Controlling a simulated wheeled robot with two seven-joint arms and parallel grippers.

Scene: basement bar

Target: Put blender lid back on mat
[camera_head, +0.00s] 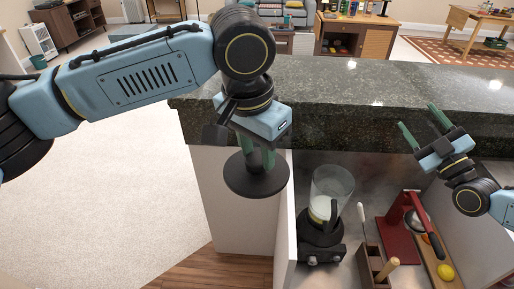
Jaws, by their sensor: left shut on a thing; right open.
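My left gripper (257,156) is shut on the blender lid (256,182), a dark round disc. It holds the lid in the air in front of the stone counter's lower part, to the left of the blender. The blender (321,240) stands upright on the lower surface, with a clear open-topped jar (332,190) and something pale inside. My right gripper (421,116) is open and empty near the counter's front, its green fingers apart. I cannot make out a mat in this view.
The dark stone counter top (340,88) is mostly clear. On the lower surface stand a wooden box (372,268), a red press (397,225) and a cutting board (433,262) with a lemon (445,272). A white panel (286,240) edges the lower area at left.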

